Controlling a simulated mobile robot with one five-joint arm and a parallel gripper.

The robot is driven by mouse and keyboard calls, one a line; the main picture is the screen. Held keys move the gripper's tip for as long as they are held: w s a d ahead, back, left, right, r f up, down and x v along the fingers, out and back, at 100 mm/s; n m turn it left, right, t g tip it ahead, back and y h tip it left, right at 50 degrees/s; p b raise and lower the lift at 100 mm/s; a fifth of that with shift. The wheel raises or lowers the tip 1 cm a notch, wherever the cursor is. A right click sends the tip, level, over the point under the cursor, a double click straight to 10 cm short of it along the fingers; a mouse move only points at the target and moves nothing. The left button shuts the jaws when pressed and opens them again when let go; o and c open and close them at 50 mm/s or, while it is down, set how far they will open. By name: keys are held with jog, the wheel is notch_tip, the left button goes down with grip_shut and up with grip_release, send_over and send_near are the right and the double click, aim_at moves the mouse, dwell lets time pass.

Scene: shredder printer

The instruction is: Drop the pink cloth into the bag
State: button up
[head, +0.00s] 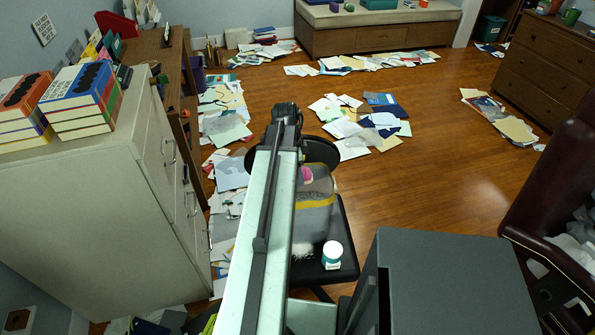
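The bag (315,205) is grey with a yellow band and stands on a black chair, partly hidden behind my arm. A small pink patch, which looks like the pink cloth (306,174), shows at the bag's upper part, right beside my arm. I cannot tell whether it lies in the bag, on it or hangs above it. My arm reaches forward over the chair, and its dark end with my gripper (286,114) shows beyond the bag. The fingers cannot be made out, so whether they are open or shut, or hold anything, is unclear.
A pale cabinet (90,190) is at left, a dark grey box-shaped unit (450,280) at lower right. Papers (360,125) litter the floor; the middle right is clear.

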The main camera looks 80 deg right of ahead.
notch_tip(320, 180, down, 19)
jog(key=b, duration=1.7)
jog(key=shift+r+b, duration=0.2)
jog(key=shift+b, duration=0.15)
jog(key=shift+f, duration=0.15)
jog(key=shift+f+b, duration=0.3)
jog(key=shift+b, duration=0.15)
jog(key=o, duration=1.3)
jog(key=shift+r, duration=0.1)
jog(key=shift+c, duration=0.2)
notch_tip(320, 180, up, 8)
jog(key=w+p, duration=0.1)
jog(key=p, duration=0.7)
jog(key=shift+a, duration=0.15)
